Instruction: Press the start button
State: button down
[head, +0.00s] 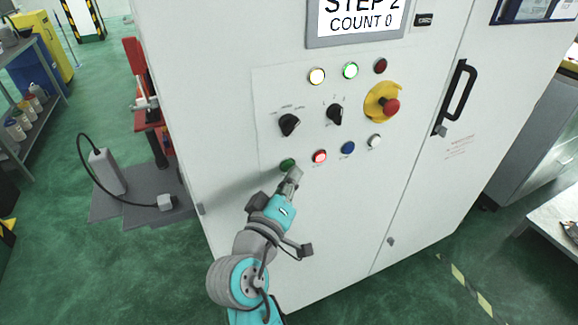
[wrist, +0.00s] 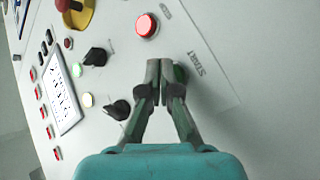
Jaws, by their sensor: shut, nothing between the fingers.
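The green start button (head: 287,163) is at the left end of the lower button row on the white cabinet. In the head view my gripper (head: 295,172) is at its lower right edge, overlapping it in the picture. In the wrist view my gripper (wrist: 160,66) is shut and empty, its fingertips close to the panel beside the START label (wrist: 196,64). The fingers mostly hide the start button there; a dark green patch shows beside them. I cannot tell whether the fingertips touch the button.
A lit red button (head: 319,156) is just right of my fingertips, with blue (head: 348,148) and white (head: 375,141) buttons beyond. Above are two black knobs and a red emergency stop (head: 391,107) on yellow. The display (head: 357,18) reads STEP 2, COUNT 0. A black handle (head: 455,97) sticks out.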

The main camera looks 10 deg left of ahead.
jog(key=shift+w+a, duration=0.25)
jog(key=shift+w, duration=0.05)
dwell(0.5)
dwell(0.4)
jog(key=shift+s+d, duration=0.5)
jog(key=shift+s, duration=0.2)
jog(key=shift+s+d, duration=0.7)
jog(key=shift+s, duration=0.35)
jog(key=shift+s+d, duration=0.7)
jog(key=shift+s, duration=0.35)
